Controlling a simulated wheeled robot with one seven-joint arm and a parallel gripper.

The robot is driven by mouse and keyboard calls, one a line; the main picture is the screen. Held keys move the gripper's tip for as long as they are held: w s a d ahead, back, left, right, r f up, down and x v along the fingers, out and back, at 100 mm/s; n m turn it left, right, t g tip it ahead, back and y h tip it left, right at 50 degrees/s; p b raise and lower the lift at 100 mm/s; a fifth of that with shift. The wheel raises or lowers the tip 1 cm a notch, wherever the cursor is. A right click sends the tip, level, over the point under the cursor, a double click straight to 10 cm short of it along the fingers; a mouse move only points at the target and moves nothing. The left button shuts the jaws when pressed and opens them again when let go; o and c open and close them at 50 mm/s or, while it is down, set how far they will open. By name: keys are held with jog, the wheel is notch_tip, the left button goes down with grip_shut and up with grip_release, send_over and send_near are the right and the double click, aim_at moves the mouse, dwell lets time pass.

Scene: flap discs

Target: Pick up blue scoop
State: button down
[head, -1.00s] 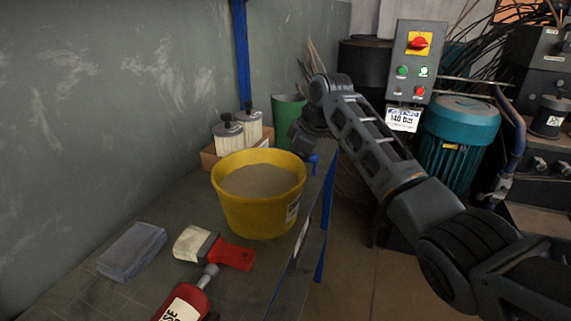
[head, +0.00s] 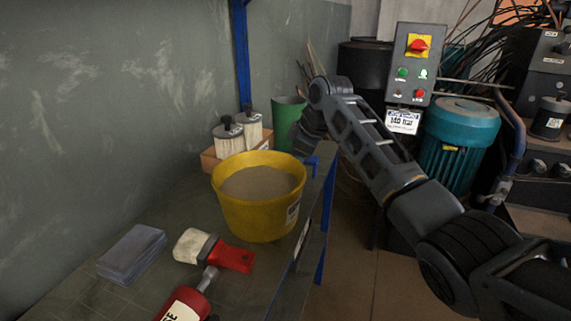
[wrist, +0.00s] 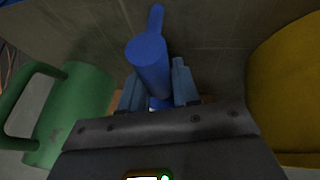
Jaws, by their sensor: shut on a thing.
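The blue scoop (wrist: 150,62) shows in the wrist view, with a round blue end and a narrow blue part beyond it. My gripper (wrist: 158,92) is shut on it, one finger on each side. In the head view a small blue piece (head: 312,163) shows beside the yellow bucket, below my gripper; the bucket rim and my arm hide most of the scoop there. I cannot tell whether the scoop still touches the bench.
The yellow bucket (head: 258,217) of grey powder stands close to my gripper. A green container (head: 286,118) and two jars (head: 228,138) in a cardboard box stand behind it.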

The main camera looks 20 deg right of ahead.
jog(key=shift+r, duration=0.1)
jog(key=shift+r, duration=0.5)
jog(key=r, duration=0.2)
jog(key=r+p, duration=0.1)
jog(key=shift+s+d+r, duration=0.15)
jog(key=shift+d+r, duration=0.1)
jog(key=shift+d, duration=0.05)
jog(key=s+d+r+p, duration=0.1)
jog(key=s+d+r, duration=0.5)
jog(key=s+d, duration=0.1)
jog(key=shift+s+r+p, duration=0.15)
jog(key=shift+s+p, duration=0.2)
jog(key=shift+s, duration=0.4)
jog(key=shift+d, duration=0.1)
